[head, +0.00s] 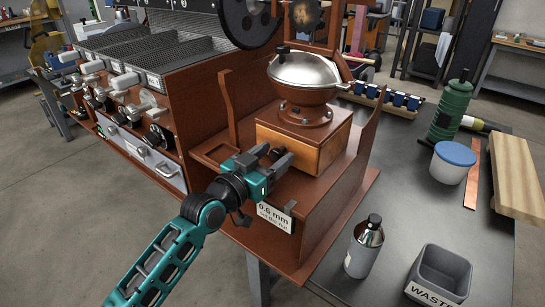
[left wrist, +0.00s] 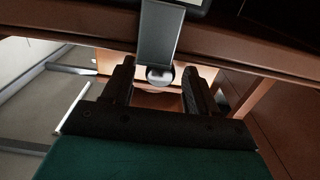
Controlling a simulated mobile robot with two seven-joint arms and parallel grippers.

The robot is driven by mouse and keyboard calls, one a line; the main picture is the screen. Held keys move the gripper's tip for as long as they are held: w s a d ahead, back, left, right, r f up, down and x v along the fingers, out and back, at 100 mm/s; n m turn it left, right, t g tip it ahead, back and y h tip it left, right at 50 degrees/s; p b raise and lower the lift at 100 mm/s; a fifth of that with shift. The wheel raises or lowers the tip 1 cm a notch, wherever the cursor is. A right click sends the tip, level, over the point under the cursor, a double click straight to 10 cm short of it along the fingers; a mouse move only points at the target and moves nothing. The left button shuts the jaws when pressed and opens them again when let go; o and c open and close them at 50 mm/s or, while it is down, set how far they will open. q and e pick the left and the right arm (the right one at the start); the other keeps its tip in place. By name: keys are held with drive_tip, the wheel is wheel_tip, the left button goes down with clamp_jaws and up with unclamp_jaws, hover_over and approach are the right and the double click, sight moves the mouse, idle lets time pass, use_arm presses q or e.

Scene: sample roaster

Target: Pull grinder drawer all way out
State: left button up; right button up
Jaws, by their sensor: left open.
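The grinder (head: 305,78) has a silver dome on a wooden box and stands on a red-brown wooden stand. The drawer front (head: 318,157) is the lighter wood face of the box; I see no clear gap around it. My left gripper (head: 271,155) is at the drawer front, its fingers open. In the left wrist view the open fingers (left wrist: 158,88) stand on either side of a round knob (left wrist: 160,76), with space visible beside it. Part of the drawer front is hidden behind the gripper in the head view. My right gripper is not in view.
A "0.6 mm" label (head: 275,217) hangs on the stand's front edge below my gripper. Upright panels (head: 229,110) flank the grinder.

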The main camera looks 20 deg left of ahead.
use_arm(q)
drive_tip(key=shift+w, duration=0.1)
drive_tip(key=shift+c, duration=0.3)
clamp_jaws()
idle(0.4)
